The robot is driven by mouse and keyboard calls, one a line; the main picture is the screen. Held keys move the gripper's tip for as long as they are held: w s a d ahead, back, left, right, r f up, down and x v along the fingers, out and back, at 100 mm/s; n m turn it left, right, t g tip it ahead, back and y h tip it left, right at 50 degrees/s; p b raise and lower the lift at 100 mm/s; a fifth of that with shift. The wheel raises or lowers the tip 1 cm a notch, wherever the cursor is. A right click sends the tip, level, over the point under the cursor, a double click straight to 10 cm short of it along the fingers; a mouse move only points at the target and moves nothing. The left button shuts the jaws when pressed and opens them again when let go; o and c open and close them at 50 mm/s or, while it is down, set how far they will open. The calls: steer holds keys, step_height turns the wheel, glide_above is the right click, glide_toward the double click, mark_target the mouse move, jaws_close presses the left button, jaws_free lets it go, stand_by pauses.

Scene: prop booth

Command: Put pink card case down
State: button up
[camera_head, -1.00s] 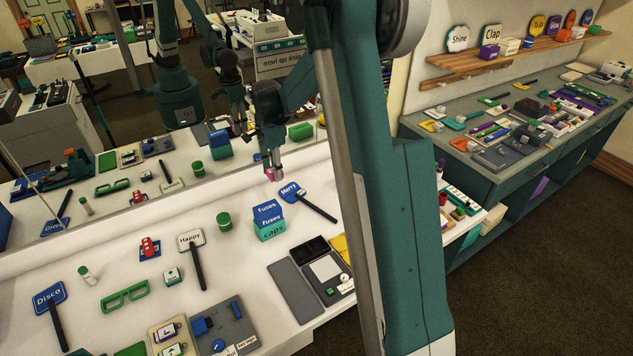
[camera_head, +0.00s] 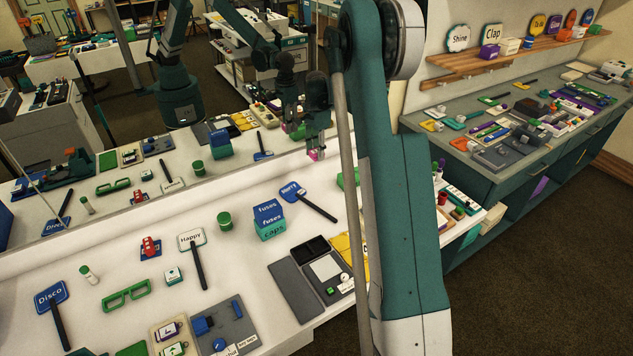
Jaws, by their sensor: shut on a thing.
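My gripper (camera_head: 316,148) points down near the back of the white table, close to the mirror. It is shut on the pink card case (camera_head: 317,156), a small pink block at the fingertips. It appears held above the table, behind and to the right of the blue Merry sign (camera_head: 292,190). The case is small in view, and the fingers hide part of it. A reflection of my gripper and the pink case shows in the mirror just left of it.
Blue and teal boxes (camera_head: 268,220) stand in front of the sign. A green object (camera_head: 346,179) is partly hidden behind my arm. A green cylinder (camera_head: 224,221), the Happy sign (camera_head: 191,240), and a grey tray (camera_head: 298,292) are nearby. The mirror (camera_head: 25,190) bounds the table's back.

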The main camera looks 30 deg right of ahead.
steer(key=shift+f, duration=1.2)
steer(key=shift+f, duration=0.1)
glide_above(317, 180)
steer(key=shift+a+f+b, duration=0.1)
steer(key=shift+f+b, duration=0.25)
steer(key=shift+f, duration=2.7)
steer(key=shift+f, duration=1.85)
steer(key=shift+f+b, duration=0.15)
steer(key=shift+b, duration=0.25)
steer(key=o, duration=0.8)
steer(key=shift+o, duration=0.2)
step_height(317, 180, up, 12)
steer(key=shift+r+p, duration=0.15)
steer(key=shift+p, duration=0.65)
